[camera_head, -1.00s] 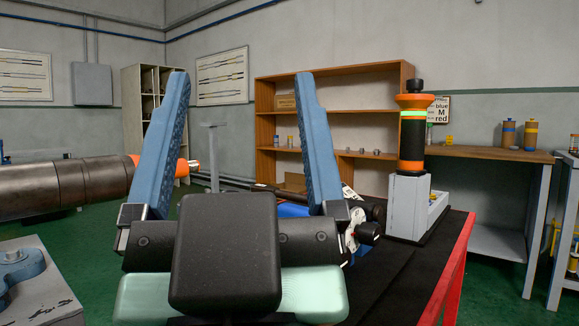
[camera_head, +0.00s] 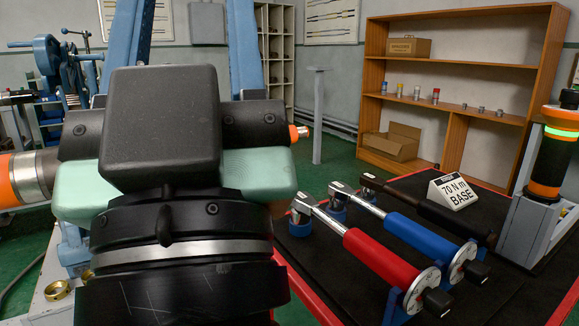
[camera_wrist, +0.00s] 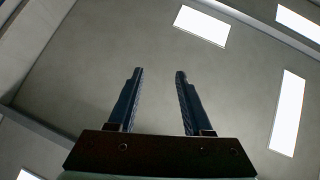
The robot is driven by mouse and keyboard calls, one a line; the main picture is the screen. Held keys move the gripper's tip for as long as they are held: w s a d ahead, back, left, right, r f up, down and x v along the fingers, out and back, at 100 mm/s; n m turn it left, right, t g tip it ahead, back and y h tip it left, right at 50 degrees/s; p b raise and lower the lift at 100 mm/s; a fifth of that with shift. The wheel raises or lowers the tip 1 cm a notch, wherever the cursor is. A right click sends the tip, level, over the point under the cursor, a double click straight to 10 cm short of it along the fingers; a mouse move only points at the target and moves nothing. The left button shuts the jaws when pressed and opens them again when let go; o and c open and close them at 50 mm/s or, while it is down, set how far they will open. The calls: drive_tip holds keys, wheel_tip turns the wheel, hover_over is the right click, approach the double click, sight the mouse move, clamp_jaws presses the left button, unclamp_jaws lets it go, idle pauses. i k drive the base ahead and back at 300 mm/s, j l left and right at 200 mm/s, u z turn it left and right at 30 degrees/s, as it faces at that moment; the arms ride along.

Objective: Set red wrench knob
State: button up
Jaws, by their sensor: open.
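The red wrench (camera_head: 380,256) lies on the black table mat at the right of the head view, its metal head at the upper left. Its white dial (camera_head: 424,289) and black knob (camera_head: 437,302) are at the near right end. My gripper shows in the wrist view (camera_wrist: 159,73) with two blue fingers apart and empty. They point up toward the ceiling. In the head view the fingers rise at the upper left, partly hidden by my black wrist block. My gripper is well away from the red wrench, to its left.
A blue wrench (camera_head: 420,235) and a black wrench (camera_head: 425,209) lie beyond the red one. A sign (camera_head: 453,191) reads "70 N m BASE". An orange-and-black device (camera_head: 553,155) stands at the right edge. A wooden shelf (camera_head: 450,68) stands behind.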

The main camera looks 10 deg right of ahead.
sight(436, 300)
drive_tip(key=l+u, duration=0.15)
drive_tip(key=l, duration=0.35)
drive_tip(key=l+u, duration=0.1)
drive_tip(key=l, duration=0.4)
drive_tip(key=k+l+u, duration=0.15)
drive_tip(key=l, duration=0.3)
drive_tip(key=l+u, duration=0.1)
drive_tip(key=l, duration=0.4)
drive_tip(key=k+l+u, duration=0.15)
drive_tip(key=l, duration=0.3)
drive_tip(key=k+l, duration=0.1)
drive_tip(key=l, duration=0.35)
drive_tip(key=k+l, duration=0.15)
drive_tip(key=l, duration=0.3)
drive_tip(key=k+l, duration=0.1)
drive_tip(key=l, duration=0.35)
